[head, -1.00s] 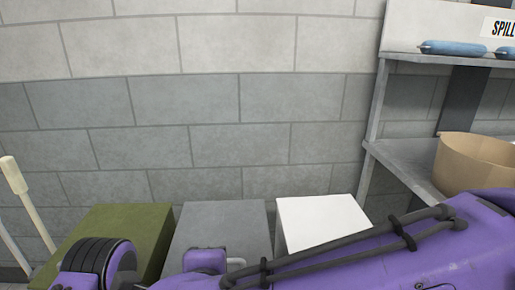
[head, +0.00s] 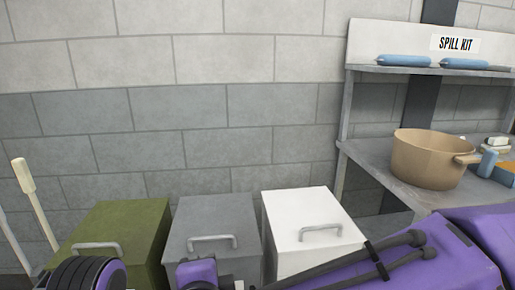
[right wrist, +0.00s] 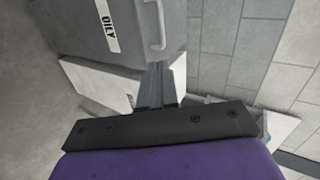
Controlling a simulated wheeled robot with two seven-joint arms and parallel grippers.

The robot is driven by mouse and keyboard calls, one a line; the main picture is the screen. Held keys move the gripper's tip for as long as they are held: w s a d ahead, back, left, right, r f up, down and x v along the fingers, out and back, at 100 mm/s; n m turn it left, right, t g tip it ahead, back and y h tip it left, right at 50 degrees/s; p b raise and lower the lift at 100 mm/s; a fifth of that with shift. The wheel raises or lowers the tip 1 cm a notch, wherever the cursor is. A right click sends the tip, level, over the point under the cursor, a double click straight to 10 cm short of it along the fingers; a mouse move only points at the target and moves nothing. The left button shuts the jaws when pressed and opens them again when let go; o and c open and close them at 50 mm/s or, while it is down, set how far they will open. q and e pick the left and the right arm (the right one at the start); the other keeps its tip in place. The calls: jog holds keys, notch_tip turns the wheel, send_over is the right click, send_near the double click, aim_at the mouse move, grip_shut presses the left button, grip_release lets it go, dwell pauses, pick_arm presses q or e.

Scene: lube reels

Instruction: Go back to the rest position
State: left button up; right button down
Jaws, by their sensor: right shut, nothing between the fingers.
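My right gripper (right wrist: 158,88) shows in the right wrist view with its dark fingers together and nothing between them. Beyond the fingers is a grey bin (right wrist: 125,25) with an "OILY" label and a handle, and below it a white bin (right wrist: 98,85) with a partly hidden label. In the head view my purple right arm (head: 400,270) crosses the lower edge from the right; its gripper cannot be made out there. My left gripper is not in view.
An olive bin (head: 118,225), the grey bin (head: 212,215) and the white bin (head: 300,208) stand along the block wall. At right a metal shelf (head: 385,160) holds a tan pot (head: 425,160) and blue rolls (head: 402,61). A pale handle (head: 25,178) leans at far left.

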jog(key=w+d+f+n+g+h+p, duration=0.1)
jog(key=w+d+f+n+p, duration=0.15)
jog(key=d+f, duration=0.65)
jog(key=w+d+f+n+h+p, duration=0.1)
jog(key=w+d+f+n+p, duration=0.15)
jog(key=d+f, duration=0.75)
jog(key=s+d+f+n+g+h+p, duration=0.1)
jog(key=s+d+f+g+p, duration=0.1)
jog(key=s+d+f, duration=0.5)
jog(key=s+d+f+n+g+h+p, duration=0.2)
jog(key=s+d+f+g, duration=0.3)
jog(key=s+d+f, duration=0.3)
jog(key=s+d, duration=0.4)
jog(key=s, duration=0.4)
jog(key=shift+s+d+f+n, duration=0.2)
jog(key=shift+s+d+n, duration=0.1)
jog(key=shift+s+d, duration=0.05)
